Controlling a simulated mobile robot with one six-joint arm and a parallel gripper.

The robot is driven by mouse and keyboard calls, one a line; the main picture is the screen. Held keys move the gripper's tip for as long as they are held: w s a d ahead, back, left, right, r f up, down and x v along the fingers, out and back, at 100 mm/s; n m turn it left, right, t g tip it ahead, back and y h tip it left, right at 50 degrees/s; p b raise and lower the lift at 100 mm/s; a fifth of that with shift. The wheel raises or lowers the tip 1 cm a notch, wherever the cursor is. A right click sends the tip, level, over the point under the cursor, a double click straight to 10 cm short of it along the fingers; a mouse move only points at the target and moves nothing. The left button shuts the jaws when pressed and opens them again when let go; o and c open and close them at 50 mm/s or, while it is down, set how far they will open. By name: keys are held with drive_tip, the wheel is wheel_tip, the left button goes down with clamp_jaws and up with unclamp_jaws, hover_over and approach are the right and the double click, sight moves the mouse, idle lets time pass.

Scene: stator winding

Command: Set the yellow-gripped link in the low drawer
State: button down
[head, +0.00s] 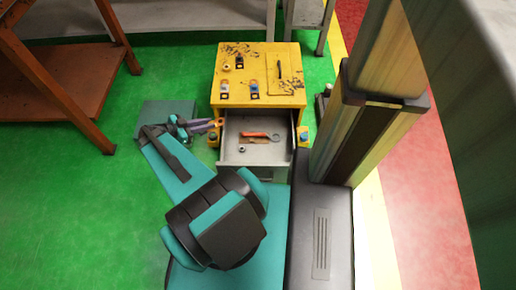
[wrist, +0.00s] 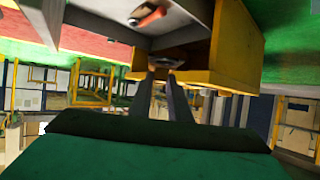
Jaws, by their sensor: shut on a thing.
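A grey drawer (head: 232,155) stands pulled out from a yellow cabinet (head: 222,97). My gripper (head: 214,125) is at the drawer's left side, by the cabinet's front left corner. In the wrist view my gripper (wrist: 166,70) has its two fingers close together on a small, dark, flat piece (wrist: 168,60). I take it for the link; its grip colour is not clear and the fingers hide part of it. The orange handle also shows in the wrist view (wrist: 150,18).
A brown rack (head: 60,95) stands left; a column (head: 350,135) stands right.

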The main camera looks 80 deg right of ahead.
drive_tip(key=s+a+f+m+g+y+b, duration=0.1)
drive_tip(key=s+f+m+y+b, duration=0.2)
drive_tip(key=s, duration=0.7)
drive_tip(key=s+a+f+m+g+y+b, duration=0.1)
drive_tip(key=s+f+m+g+y+b, duration=0.1)
drive_tip(key=s+f, duration=0.5)
drive_tip(key=shift+s+a+m+y+b, duration=0.35)
drive_tip(key=shift+s+m+y+b, duration=0.5)
drive_tip(key=shift+s, duration=0.95)
drive_tip(key=b, duration=0.1)
hover_over(254, 158)
drive_tip(key=a, duration=0.2)
drive_tip(key=shift+s+d+f, duration=0.1)
drive_tip(key=shift+f, duration=1.2)
drive_tip(key=shift+s+d+f, duration=0.1)
drive_tip(key=shift+f, duration=1.15)
drive_tip(key=shift+f+b, duration=0.9)
drive_tip(key=shift+f, duration=1.6)
drive_tip(key=shift+f, duration=0.15)
drive_tip(key=c, duration=1.7)
unclamp_jaws()
drive_tip(key=shift+o, duration=0.2)
